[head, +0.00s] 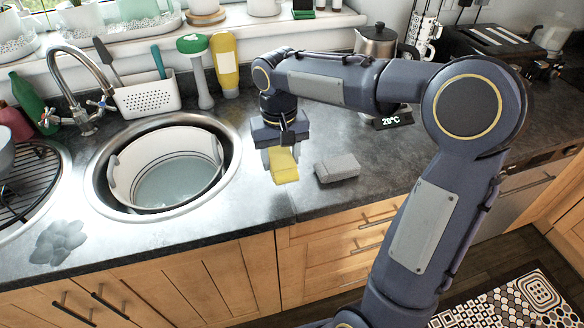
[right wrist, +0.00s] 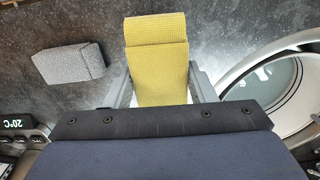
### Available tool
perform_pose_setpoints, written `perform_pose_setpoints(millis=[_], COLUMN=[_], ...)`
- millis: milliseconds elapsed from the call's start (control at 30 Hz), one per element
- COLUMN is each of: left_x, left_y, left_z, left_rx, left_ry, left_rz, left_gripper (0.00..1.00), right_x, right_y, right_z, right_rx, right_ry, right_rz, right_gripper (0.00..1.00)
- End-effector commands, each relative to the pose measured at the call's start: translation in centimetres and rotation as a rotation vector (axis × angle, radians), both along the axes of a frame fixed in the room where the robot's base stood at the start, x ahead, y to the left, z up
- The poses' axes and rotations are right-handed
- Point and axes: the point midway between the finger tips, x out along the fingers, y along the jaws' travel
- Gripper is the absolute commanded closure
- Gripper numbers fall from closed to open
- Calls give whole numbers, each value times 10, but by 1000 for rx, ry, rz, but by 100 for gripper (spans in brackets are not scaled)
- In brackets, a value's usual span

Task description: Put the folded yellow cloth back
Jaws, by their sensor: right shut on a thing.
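The folded yellow cloth (head: 284,167) is between the fingers of my right gripper (head: 281,150), over the dark counter just right of the round sink. In the right wrist view the yellow cloth (right wrist: 158,60) sits between the two grey fingers, which are shut on it. Its far end sticks out past the fingertips. From these views I cannot tell whether the cloth touches the counter. A folded grey cloth (head: 337,168) lies on the counter to the right of it; it also shows in the right wrist view (right wrist: 70,64). My left gripper is not in view.
The round sink (head: 226,190) holds a white basin (head: 128,160) with water. A white caddy (head: 147,97), a brush (head: 197,75) and a yellow bottle (head: 225,62) stand behind. A 20°C display (head: 394,121) is at right.

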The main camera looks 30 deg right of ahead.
Motion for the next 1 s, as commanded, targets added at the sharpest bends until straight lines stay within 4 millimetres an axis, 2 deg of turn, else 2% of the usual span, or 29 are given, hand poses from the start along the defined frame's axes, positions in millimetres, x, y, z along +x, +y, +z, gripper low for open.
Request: perform_pose_setpoints(millis=[100,200,367,433,600,1000], left_x=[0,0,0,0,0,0], left_y=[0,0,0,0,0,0], left_z=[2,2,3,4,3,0], left_rx=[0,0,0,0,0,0], left_ry=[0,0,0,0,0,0], left_rz=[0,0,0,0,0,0], left_gripper=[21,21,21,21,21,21], right_x=[6,10,13,15,15,15], right_y=[-15,-23,-30,-36,-35,-34], right_z=[-22,-32,-41,-49,-73,-80], right_rx=[-1,0,1,1,0,0], right_ry=[6,3,3,3,3,0], right_rz=[-1,0,2,-1,2,2], right_gripper=[71,71,71,71,71,71])
